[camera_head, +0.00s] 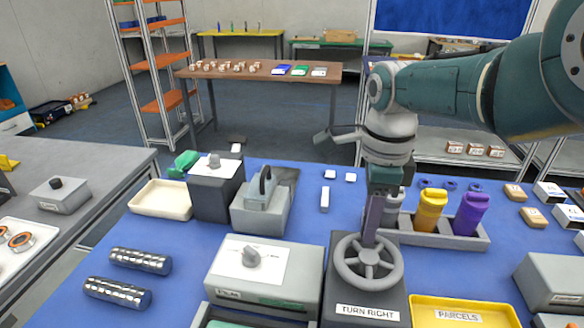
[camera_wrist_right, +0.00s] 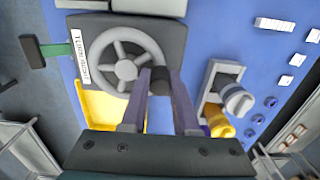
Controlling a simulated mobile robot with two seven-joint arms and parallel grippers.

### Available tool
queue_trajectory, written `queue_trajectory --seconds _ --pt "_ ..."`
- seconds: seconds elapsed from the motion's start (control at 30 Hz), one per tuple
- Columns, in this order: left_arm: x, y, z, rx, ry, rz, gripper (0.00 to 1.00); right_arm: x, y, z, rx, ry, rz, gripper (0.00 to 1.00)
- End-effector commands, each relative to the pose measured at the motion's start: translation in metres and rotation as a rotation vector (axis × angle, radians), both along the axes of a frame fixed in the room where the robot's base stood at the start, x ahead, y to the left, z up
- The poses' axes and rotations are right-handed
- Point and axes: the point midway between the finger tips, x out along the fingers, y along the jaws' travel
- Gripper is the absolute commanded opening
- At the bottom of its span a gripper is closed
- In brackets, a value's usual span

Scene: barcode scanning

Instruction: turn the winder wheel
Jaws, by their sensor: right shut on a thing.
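The grey winder wheel (camera_head: 369,263) has spokes and a round hub. It sits on a dark box (camera_head: 341,290) with a white label reading TURN RIGHT (camera_head: 367,312). It also shows in the right wrist view (camera_wrist_right: 125,69). My right gripper (camera_head: 371,232) points down at the far side of the wheel's rim. In the wrist view its two fingers (camera_wrist_right: 158,90) stand on either side of a dark knob (camera_wrist_right: 159,80) at the rim and are shut on it. The fingers hide part of the rim in the head view. My left gripper is not in view.
A grey box with a knob (camera_head: 250,257) stands left of the wheel. A yellow PARCELS tray (camera_head: 500,313) lies at front right. A grey rack (camera_head: 455,238) with yellow and purple containers stands behind right. Two metal cylinders (camera_head: 140,261) lie on the blue table's left.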

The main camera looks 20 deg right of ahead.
Motion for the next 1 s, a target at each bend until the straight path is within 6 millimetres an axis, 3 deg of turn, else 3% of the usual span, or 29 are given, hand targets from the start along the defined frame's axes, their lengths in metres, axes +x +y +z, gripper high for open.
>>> queue_trajectory --seconds 0.4,0.43,0.53,0.8,1.0 --pt "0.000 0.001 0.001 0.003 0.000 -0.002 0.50 -0.001 -0.001 0.002 -0.002 0.004 -0.007 0.00" --pt "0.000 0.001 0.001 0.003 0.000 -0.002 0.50 -0.001 -0.001 0.002 -0.002 0.004 -0.006 0.30" --pt "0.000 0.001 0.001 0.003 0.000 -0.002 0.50 -0.001 -0.001 0.001 -0.002 0.003 -0.006 0.41" --pt "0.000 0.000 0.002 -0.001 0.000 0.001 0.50 0.000 0.000 0.002 0.000 0.001 -0.006 0.41" --pt "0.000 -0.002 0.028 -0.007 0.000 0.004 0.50 0.000 0.000 0.030 -0.001 -0.001 -0.006 0.41"
